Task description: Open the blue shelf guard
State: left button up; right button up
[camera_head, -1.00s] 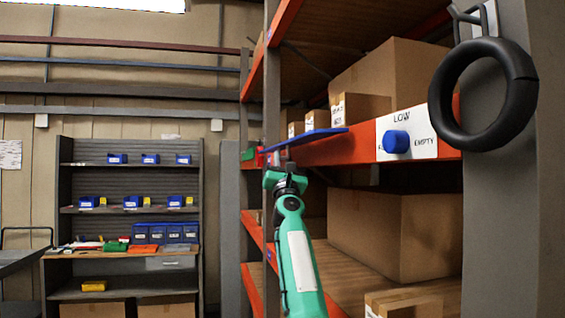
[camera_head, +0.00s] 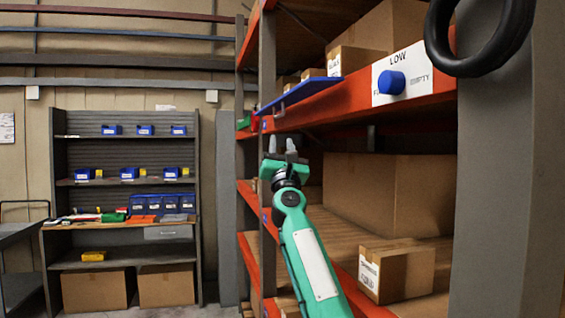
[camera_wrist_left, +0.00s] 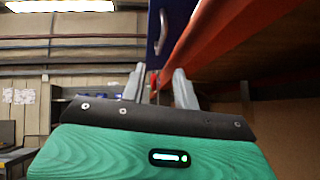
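The blue shelf guard (camera_head: 300,93) is a thin blue panel along the front of the orange shelf beam, left of the sign. In the left wrist view the guard (camera_wrist_left: 166,18) is a dark blue panel with a small metal handle (camera_wrist_left: 161,34). My left gripper (camera_head: 281,145) is below the guard, with its two grey fingers pointing up. In the left wrist view the left gripper (camera_wrist_left: 158,88) has its fingers apart and nothing between them, with the handle ahead of the gap. My right gripper is not in view.
A white sign (camera_head: 402,74) with a blue knob (camera_head: 391,82) is on the beam. A black ring (camera_head: 482,40) hangs by the grey post (camera_head: 510,190). Cardboard boxes (camera_head: 390,193) fill the shelves. A grey workbench (camera_head: 120,228) with blue bins stands at the back left.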

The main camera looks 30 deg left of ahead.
pick_arm(q)
jog(key=v, duration=0.2)
jog(key=shift+s+d+f, duration=0.15)
jog(key=shift+s+f, duration=0.05)
jog(key=shift+f, duration=0.05)
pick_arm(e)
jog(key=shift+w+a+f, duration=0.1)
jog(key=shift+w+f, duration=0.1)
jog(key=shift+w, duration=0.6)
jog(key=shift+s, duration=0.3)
pick_arm(q)
jog(key=shift+f, duration=0.1)
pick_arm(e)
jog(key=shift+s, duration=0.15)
